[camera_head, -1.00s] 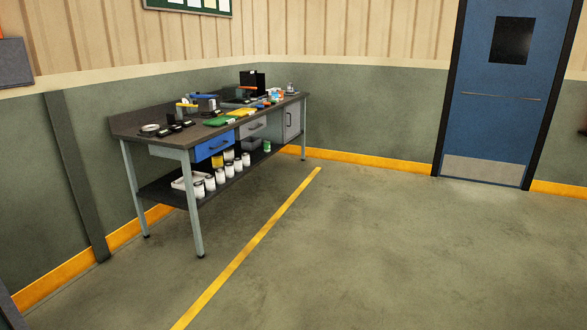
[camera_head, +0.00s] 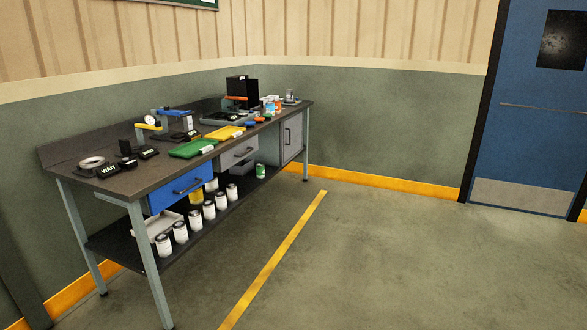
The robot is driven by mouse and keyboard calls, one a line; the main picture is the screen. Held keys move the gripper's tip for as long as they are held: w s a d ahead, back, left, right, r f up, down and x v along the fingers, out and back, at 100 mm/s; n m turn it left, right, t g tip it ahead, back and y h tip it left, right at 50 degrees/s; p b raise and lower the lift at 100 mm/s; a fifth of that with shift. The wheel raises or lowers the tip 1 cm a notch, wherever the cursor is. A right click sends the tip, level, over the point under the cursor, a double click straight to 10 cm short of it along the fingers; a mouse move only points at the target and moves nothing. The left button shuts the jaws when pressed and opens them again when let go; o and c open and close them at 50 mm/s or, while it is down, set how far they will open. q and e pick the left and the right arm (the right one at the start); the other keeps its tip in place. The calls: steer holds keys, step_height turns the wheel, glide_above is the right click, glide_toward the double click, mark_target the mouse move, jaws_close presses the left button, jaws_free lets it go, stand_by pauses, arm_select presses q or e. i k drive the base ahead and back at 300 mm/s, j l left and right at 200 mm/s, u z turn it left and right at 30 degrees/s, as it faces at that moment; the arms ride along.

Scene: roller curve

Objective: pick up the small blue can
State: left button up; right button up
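I cannot make out a small blue can for certain. Several white cans (camera_head: 194,221) stand in a row on the bench's lower shelf. A yellow can (camera_head: 196,196) stands partly hidden behind them, and a green-labelled can (camera_head: 260,171) stands at the shelf's far end. Small blue, white and orange items (camera_head: 270,103) sit at the far end of the bench top, too small to tell apart. Neither of my grippers is in view.
The dark workbench (camera_head: 75,165) stands along the left wall, with a blue drawer (camera_head: 182,189) and a grey cabinet (camera_head: 291,138). A yellow floor line (camera_head: 275,258) runs in front of it. The floor to the right is clear. A blue door (camera_head: 535,110) is at right.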

mark_target(270, 105)
steer(key=i, duration=4.25)
